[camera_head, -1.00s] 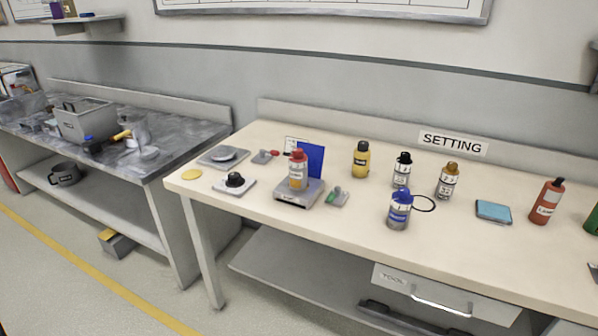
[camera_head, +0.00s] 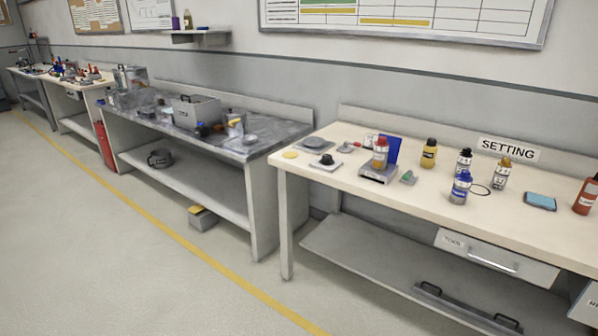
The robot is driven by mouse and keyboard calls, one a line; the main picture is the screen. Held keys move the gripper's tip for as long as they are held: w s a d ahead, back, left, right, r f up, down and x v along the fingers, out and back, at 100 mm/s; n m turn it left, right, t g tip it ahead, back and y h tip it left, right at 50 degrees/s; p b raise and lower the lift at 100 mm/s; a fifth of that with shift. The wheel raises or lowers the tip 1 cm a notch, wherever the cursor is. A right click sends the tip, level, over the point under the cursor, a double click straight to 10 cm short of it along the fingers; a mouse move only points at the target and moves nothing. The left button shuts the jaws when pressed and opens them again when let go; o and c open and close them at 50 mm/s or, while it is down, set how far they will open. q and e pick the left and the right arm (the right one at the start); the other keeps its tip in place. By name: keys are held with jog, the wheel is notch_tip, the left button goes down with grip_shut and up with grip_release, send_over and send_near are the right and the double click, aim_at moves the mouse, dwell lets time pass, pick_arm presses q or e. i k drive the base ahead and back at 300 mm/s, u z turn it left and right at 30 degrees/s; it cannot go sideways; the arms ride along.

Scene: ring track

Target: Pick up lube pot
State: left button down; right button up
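I cannot read any label that marks a lube pot. Several small bottles stand upright on the pale bench (camera_head: 318,187): a red-capped one (camera_head: 380,155) on a small scale (camera_head: 378,175), a yellow one (camera_head: 429,153) with a black cap, a black-capped one (camera_head: 463,164), a gold-capped one (camera_head: 501,175), a blue-capped one (camera_head: 460,188) and a red one (camera_head: 585,196) at the right edge. A dark round pot (camera_head: 160,158) sits on the lower shelf of the grey bench (camera_head: 225,155). Neither of my grippers is in view.
A grey bin (camera_head: 196,112) stands on the grey bench. A box (camera_head: 203,217) is on the floor under the grey bench. The floor (camera_head: 110,240) in front is clear, with a yellow line.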

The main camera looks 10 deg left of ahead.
aim_at(380, 153)
jog(key=u, duration=1.2)
jog(key=i, duration=1.95)
jog(key=z, duration=0.35)
